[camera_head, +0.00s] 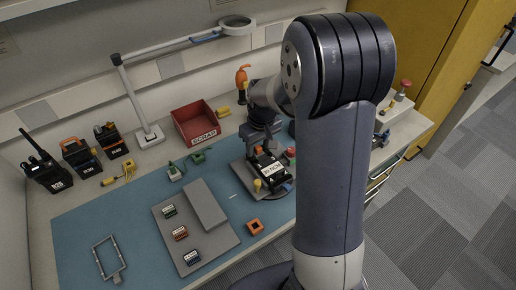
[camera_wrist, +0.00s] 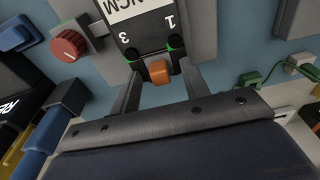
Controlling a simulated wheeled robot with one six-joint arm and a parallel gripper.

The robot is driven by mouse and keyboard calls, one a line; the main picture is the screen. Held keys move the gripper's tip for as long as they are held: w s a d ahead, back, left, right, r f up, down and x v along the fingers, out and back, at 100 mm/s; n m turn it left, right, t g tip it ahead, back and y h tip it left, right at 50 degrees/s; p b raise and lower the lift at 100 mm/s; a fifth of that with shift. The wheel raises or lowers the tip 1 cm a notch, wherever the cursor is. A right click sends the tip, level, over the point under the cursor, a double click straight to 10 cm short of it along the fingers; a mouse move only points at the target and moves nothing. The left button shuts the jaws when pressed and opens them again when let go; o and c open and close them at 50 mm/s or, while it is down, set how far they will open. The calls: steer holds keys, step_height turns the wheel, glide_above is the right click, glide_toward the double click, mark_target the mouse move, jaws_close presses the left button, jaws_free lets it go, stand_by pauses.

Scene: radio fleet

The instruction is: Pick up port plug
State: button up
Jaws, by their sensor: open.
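A small orange block (camera_wrist: 160,71), which looks like the port plug, is at the end of a black device (camera_wrist: 148,30) with a white NCM label in the wrist view. My gripper (camera_wrist: 158,76) is open, with one finger on each side of the orange block. I cannot tell whether either finger touches it. In the head view the black device (camera_head: 270,170) lies on a grey fixture (camera_head: 245,174), and my gripper is above its far end.
A red knob (camera_wrist: 69,46) is close by in the wrist view. The blue mat also holds a grey tray (camera_head: 214,238) with small modules, an orange square part (camera_head: 255,227) and a wire frame (camera_head: 108,260). A red scrap bin (camera_head: 196,122) and several radios stand behind.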

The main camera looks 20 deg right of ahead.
mark_target(258, 148)
steer(key=shift+f, duration=0.1)
steer(key=shift+c, duration=0.3)
jaws_close()
step_height(258, 148, up, 10)
stand_by(0.7)
steer(key=shift+r+p, duration=1.2)
steer(key=shift+r, duration=0.35)
